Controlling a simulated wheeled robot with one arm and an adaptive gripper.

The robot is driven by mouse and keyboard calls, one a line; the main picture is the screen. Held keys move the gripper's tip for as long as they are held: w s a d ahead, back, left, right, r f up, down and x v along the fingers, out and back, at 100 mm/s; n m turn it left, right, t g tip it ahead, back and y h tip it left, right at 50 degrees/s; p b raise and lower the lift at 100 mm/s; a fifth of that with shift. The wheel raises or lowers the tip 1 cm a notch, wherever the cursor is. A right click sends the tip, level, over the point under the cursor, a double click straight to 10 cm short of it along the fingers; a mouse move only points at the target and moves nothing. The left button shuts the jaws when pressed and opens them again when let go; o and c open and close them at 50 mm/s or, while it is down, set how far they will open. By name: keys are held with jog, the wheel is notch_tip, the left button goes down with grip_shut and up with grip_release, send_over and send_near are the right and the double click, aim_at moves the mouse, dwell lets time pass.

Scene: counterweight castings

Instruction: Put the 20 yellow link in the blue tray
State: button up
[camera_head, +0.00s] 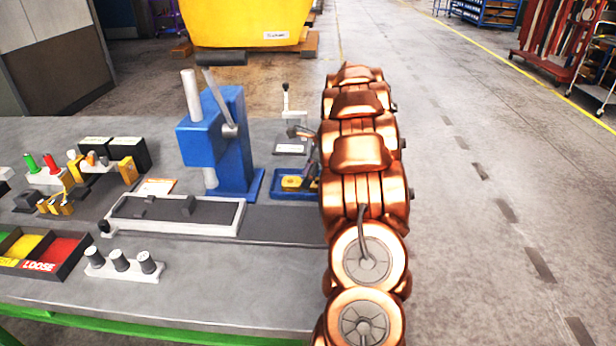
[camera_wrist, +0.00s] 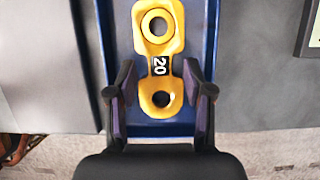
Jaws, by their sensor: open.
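The yellow link (camera_wrist: 158,45) marked 20 lies flat in the blue tray (camera_wrist: 207,30) in the wrist view. It has a large ring at the far end and a smaller hole at the near end. My gripper (camera_wrist: 159,88) is open, with one dark finger on each side of the link's near part; I cannot tell whether either finger touches it. In the head view the blue tray (camera_head: 273,193) stands on the bench beside my copper arm, with the yellow link (camera_head: 292,183) partly in it. My arm hides the tray's right part, and my gripper is mostly hidden there.
A blue press (camera_head: 215,140) stands just left of the tray. A long grey fixture (camera_head: 175,215), a holder with dark knobs (camera_head: 122,264) and a colored bin (camera_head: 40,250) sit on the grey bench (camera_head: 230,280). The floor right of my arm is clear.

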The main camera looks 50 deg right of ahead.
jog(key=b+v, duration=0.2)
jog(key=v, duration=0.9)
jog(key=shift+s+r, duration=0.15)
jog(key=shift+r, duration=0.2)
jog(key=shift+d, duration=0.1)
